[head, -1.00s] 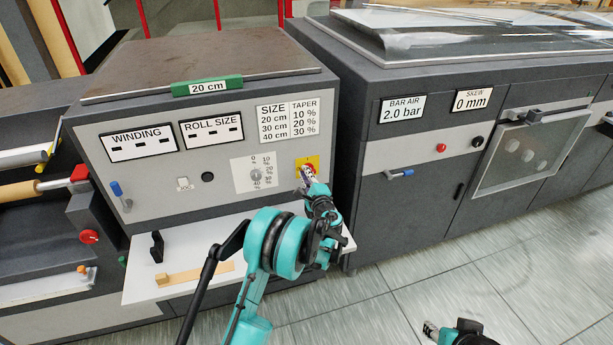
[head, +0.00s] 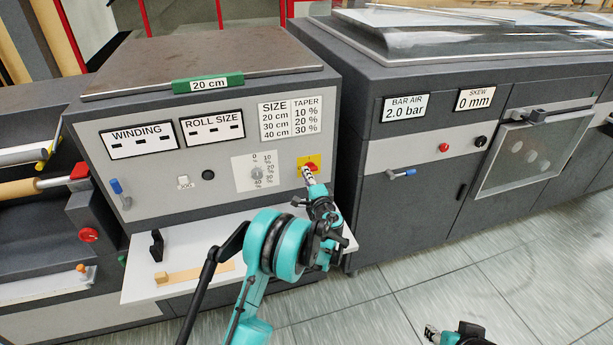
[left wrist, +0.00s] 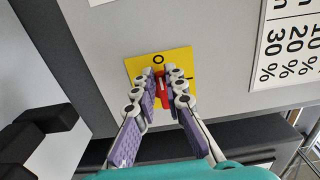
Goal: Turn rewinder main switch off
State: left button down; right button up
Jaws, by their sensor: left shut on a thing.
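The rewinder main switch is a red handle (left wrist: 163,90) on a yellow plate (left wrist: 135,68) set in the grey panel. In the head view the switch (head: 313,168) is at the panel's lower right, partly hidden by my left gripper (head: 309,176). In the left wrist view my left gripper (left wrist: 164,84) is shut on the red handle, one finger on each side. The handle runs roughly up and down there, its upper end towards the "O" mark; an "I" mark shows at the right. My right gripper (head: 432,332) is low at the bottom edge, its jaws too small to judge.
A numbered dial (head: 256,173), a black button (head: 208,174) and a JOG switch (head: 183,182) sit left of the main switch. A white shelf (head: 200,250) juts out below the panel. A dark cabinet (head: 400,220) stands to the right, with open floor before it.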

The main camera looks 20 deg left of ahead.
pick_arm(q)
jog(key=c, duration=1.6)
grip_release()
jog(key=v, duration=1.2)
